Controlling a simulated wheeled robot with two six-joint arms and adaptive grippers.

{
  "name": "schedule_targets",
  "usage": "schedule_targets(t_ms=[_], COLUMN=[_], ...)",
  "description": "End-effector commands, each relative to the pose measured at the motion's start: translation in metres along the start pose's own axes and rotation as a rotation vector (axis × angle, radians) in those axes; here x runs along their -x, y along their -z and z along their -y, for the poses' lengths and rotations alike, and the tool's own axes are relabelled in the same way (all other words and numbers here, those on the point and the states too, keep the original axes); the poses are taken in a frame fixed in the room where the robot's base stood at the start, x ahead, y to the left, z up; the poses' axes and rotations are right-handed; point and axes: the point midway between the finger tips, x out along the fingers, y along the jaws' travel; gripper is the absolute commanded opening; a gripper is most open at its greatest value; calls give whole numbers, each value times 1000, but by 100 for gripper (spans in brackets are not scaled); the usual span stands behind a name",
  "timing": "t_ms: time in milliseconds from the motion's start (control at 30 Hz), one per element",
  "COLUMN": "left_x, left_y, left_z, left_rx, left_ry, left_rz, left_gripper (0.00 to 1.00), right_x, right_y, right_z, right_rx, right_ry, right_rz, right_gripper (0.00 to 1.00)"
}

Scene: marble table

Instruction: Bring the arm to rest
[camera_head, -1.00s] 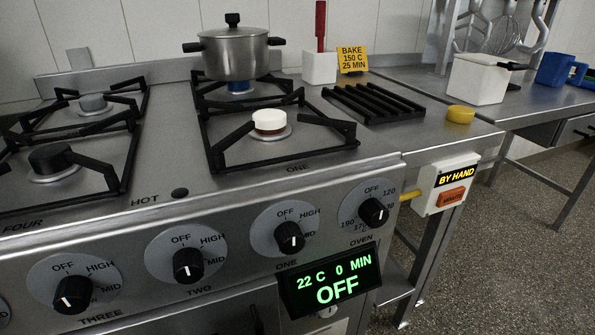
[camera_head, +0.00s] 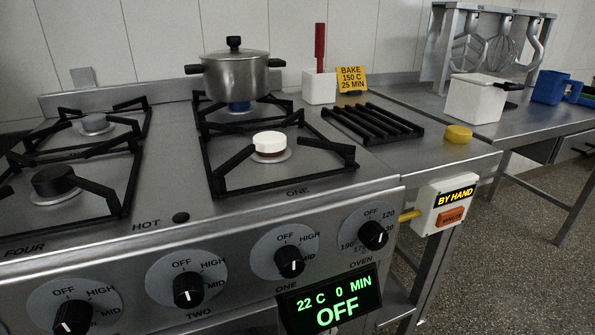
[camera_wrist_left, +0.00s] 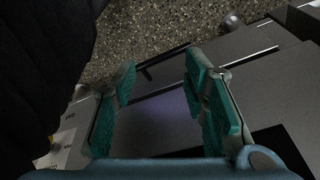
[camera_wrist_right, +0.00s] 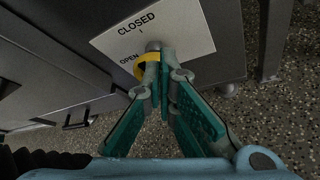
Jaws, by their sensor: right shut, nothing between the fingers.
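Neither arm shows in the head view. In the left wrist view my left gripper (camera_wrist_left: 160,95) is open, its green-padded fingers apart with nothing between them. A grey surface of my own body or of a unit lies beyond it; I cannot tell which. In the right wrist view my right gripper (camera_wrist_right: 163,75) is shut and empty, its fingertips meeting. The tips overlap a yellow ring-like part (camera_wrist_right: 140,71) on a white plate (camera_wrist_right: 140,35) marked CLOSED and OPEN. I cannot tell whether they touch it.
The stove front carries several black knobs, including the oven knob (camera_head: 372,235), and a display (camera_head: 330,303) reading OFF. A steel pot (camera_head: 236,76) stands on a back burner. A BY HAND box (camera_head: 444,205) hangs at the right corner. Speckled floor (camera_head: 480,270) is open at right.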

Motion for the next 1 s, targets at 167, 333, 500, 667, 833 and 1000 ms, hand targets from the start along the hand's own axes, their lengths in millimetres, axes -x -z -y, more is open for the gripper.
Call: schedule_targets(t_ms=[167,333,500,667,833,1000], left_x=[3,3,2,-2,-21,-39], left_y=[0,0,0,4,0,-5], left_z=[0,0,0,0,0,1], left_rx=[0,0,1,5,15,25], left_ry=[0,0,0,0,-1,-1], left_rz=[1,1,0,-23,-33,-29], left_gripper=[40,40,40,40,40,40], right_x=[21,23,23,35,114,155], right_y=[11,13,12,-44,-58,44], right_z=[0,0,2,58,134,104], right_rx=[1,0,-34,-488,-1579,-2404], right_ry=[0,-1,7,233,491,765], right_rz=[-1,0,3,272,871,1076], right_gripper=[0,0,0,0,0,0])
